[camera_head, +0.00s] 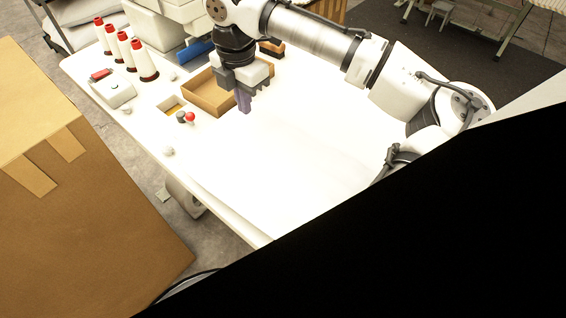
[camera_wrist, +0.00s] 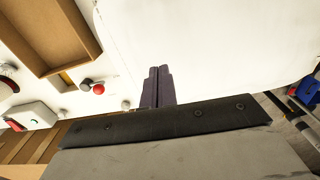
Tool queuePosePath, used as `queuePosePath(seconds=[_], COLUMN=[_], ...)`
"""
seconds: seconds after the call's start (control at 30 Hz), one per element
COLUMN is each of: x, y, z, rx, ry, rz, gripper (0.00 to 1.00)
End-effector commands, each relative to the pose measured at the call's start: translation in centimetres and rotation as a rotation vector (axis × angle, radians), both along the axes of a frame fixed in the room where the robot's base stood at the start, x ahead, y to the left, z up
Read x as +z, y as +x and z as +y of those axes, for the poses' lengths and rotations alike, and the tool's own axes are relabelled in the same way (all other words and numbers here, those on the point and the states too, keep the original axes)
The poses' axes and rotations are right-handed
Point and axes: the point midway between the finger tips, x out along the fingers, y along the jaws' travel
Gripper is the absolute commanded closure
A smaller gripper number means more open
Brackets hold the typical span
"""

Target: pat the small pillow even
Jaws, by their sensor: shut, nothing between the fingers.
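My gripper (camera_head: 244,103) is shut and empty, pointing down over the white tabletop (camera_head: 145,118) in the head view. In the wrist view its two dark fingers (camera_wrist: 158,84) lie together with nothing between them. A broad, overexposed white area fills the middle of the table in the head view and the right of the wrist view. A faint edge line runs along its left side in the wrist view. I cannot clearly tell the small pillow from the tabletop there, nor whether the fingertips touch anything.
An open cardboard tray (camera_head: 208,98) lies just left of my gripper. A red-topped knob (camera_head: 190,117), a small white box (camera_head: 113,92) and several red-and-white thread cones (camera_head: 144,62) stand farther left. A large cardboard box (camera_head: 75,215) stands beside the table at front left.

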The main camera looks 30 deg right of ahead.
Motion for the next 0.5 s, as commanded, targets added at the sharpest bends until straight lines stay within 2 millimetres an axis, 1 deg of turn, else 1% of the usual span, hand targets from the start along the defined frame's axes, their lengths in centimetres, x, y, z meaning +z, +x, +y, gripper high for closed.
queuePosePath(seconds=[0.13, 0.5], x=[-0.6, -4.0], y=[0.0, 0.0], z=[0.0, 0.0], rx=[0.000, -0.001], ry=[0.001, 0.002], rz=[0.000, 0.002], gripper=[1.00, 1.00])
